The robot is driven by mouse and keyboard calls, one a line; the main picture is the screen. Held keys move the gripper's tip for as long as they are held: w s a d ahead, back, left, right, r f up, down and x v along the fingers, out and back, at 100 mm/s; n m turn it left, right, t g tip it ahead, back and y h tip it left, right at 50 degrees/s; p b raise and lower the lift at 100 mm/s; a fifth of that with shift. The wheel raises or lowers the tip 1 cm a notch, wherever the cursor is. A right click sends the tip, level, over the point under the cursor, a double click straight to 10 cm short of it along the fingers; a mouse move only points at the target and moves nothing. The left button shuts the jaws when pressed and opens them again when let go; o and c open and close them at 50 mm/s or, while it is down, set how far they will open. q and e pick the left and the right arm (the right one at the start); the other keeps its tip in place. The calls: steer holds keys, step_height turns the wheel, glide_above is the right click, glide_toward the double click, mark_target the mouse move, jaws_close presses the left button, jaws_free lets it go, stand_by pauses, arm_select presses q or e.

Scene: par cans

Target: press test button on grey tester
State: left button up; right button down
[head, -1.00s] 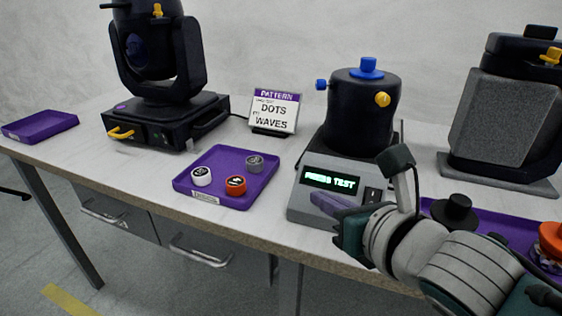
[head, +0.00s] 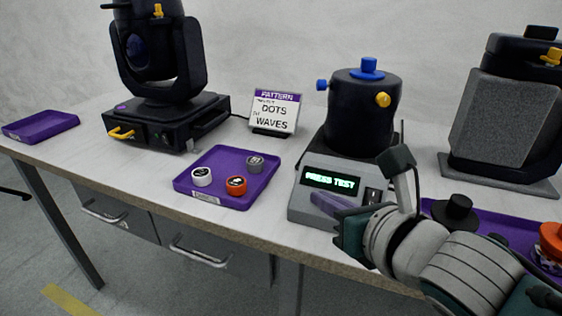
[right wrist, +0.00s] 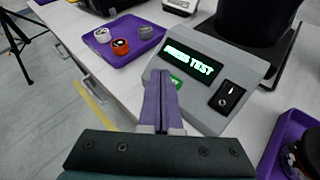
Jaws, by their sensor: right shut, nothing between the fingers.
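The grey tester (head: 306,203) stands near the table's front edge, with a lit green display (head: 332,180) reading PRESS TEST. It also shows in the right wrist view (right wrist: 205,106), where a green button (right wrist: 177,83) sits below the display, partly hidden by my fingers. A black switch (right wrist: 228,97) is at the tester's right. My right gripper (head: 318,200) is shut and empty, its purple fingertips just in front of the tester's face by the green button. In the right wrist view the fingers (right wrist: 160,78) point at the button; whether they touch it I cannot tell. My left gripper is out of view.
Another purple tray (head: 520,228) lies right. A pattern sign (head: 275,110) stands behind. A moving-head lamp (head: 160,110) is at left.

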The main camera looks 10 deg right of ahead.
steer(key=shift+w+d+f, duration=0.2)
steer(key=shift+f, duration=0.1)
steer(key=shift+w+d+f+b, duration=0.1)
steer(key=shift+w+f+b, duration=0.15)
steer(key=shift+b, duration=0.25)
stand_by(0.5)
steer(key=shift+s, duration=0.1)
steer(key=shift+s+a+r+p, duration=0.25)
steer(key=shift+s+r+p, duration=0.25)
steer(key=shift+p, duration=0.3)
steer(key=shift+w, duration=0.15)
steer(key=s+r+p, duration=0.1)
steer(key=a+r+p, duration=0.1)
steer(key=p, duration=0.1)
steer(key=s+r+p, duration=0.1)
steer(key=r, duration=0.1)
steer(key=shift+s+a+p, duration=0.3)
steer(key=shift+a, duration=0.1)
